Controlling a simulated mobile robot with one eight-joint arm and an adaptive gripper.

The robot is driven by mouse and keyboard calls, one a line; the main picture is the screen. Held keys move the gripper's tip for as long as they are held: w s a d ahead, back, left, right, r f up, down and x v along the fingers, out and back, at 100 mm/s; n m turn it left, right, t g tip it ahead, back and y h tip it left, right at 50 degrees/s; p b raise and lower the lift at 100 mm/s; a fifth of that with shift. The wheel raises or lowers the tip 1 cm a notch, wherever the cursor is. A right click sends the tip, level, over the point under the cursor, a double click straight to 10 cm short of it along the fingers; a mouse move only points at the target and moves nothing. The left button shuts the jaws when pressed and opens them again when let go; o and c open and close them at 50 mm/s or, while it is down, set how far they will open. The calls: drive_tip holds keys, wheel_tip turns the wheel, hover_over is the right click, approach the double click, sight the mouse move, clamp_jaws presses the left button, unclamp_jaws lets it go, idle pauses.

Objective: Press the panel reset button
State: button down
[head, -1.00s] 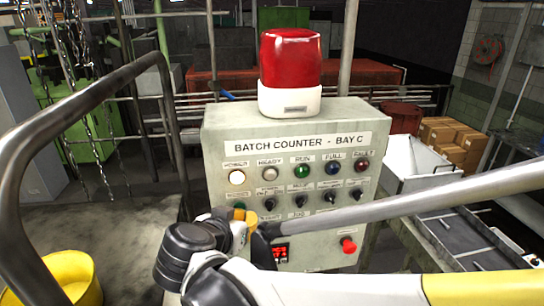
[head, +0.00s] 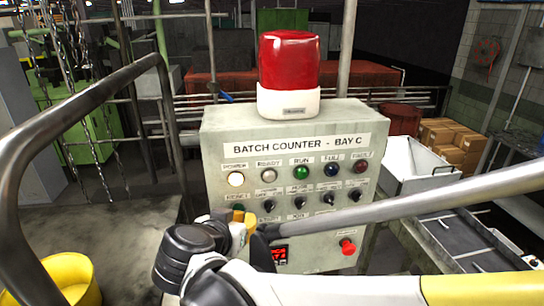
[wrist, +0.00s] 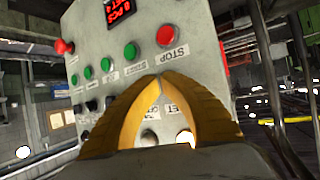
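The control panel (head: 215,165) is a grey box labelled "BATCH COUNTER - BAY C". At the left of its second row, under a label that seems to read RESET, a green button (head: 238,208) shows just above my gripper (head: 240,217). In the wrist view the panel (wrist: 205,60) appears upside down. There my gripper (wrist: 160,76) has its two yellow fingers meeting at the tips, with nothing seen between them. The tips are in front of the panel near the STOP label. A label ending in "ET" is partly hidden behind the right finger, and the reset button is hidden there. Contact cannot be told.
A red STOP button (wrist: 166,35) is near the fingertips. A red mushroom button (head: 347,247) sits at the panel's lower right. Several knobs and lamps fill the face. A red beacon (head: 290,65) stands on top. A metal rail (head: 100,88) curves at left.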

drive_tip(key=shift+w, duration=0.15)
drive_tip(key=shift+w+a, duration=0.15)
drive_tip(key=shift+w, duration=0.15)
drive_tip(key=shift+s, duration=0.15)
idle(0.4)
drive_tip(key=shift+s+b, duration=0.25)
drive_tip(key=shift+b, duration=0.05)
drive_tip(key=s+d, duration=0.1)
drive_tip(key=s, duration=0.5)
drive_tip(key=shift+d, duration=0.35)
drive_tip(key=shift+w, duration=0.1)
